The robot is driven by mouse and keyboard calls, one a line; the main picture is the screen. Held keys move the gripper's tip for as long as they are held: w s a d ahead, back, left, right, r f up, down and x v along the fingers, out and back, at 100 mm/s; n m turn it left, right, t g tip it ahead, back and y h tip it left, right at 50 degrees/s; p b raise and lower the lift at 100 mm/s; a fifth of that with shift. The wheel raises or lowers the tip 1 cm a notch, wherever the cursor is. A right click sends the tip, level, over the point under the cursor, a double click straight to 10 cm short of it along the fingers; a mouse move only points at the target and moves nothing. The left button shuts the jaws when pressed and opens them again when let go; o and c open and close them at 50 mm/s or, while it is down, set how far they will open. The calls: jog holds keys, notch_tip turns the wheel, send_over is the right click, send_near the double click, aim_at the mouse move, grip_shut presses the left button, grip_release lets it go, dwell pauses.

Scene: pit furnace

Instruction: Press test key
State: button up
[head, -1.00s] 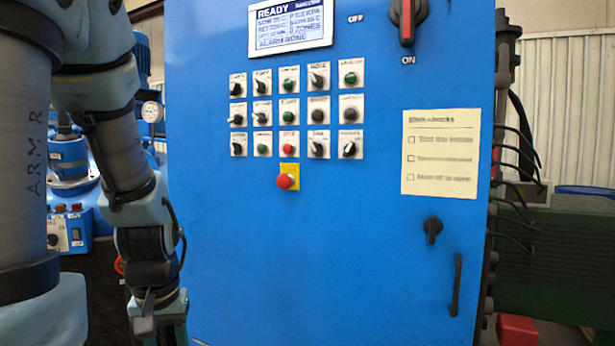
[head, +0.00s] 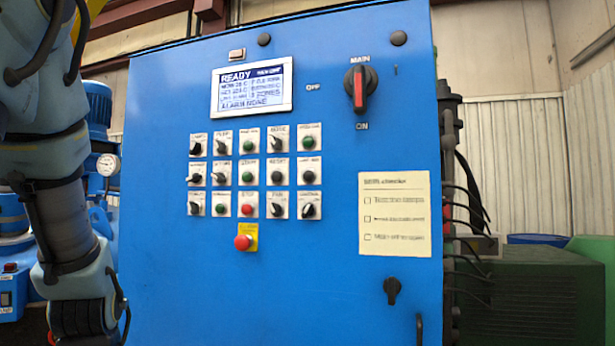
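The blue control cabinet (head: 300,290) stands in front of me, its door facing me. Three rows of small labelled plates carry keys and knobs; most labels are too blurred to read, so I cannot tell which is the test key. Green buttons include one in the top row (head: 249,145), one in the middle row (head: 247,177) and one at the bottom row (head: 221,209). A red button (head: 247,209) is also in the bottom row, and black buttons (head: 277,177) sit in the middle row. The screen (head: 252,88) reads READY. My arm hangs at the left; my gripper is below the picture.
A red mushroom button (head: 242,242) on a yellow plate sits under the rows. The main switch (head: 360,90), paper checklist (head: 394,213) and black door latch (head: 392,290) are to the right. Cables (head: 465,200) run down the cabinet's right side. Space before the panel looks clear.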

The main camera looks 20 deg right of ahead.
grip_shut()
dwell(1.4)
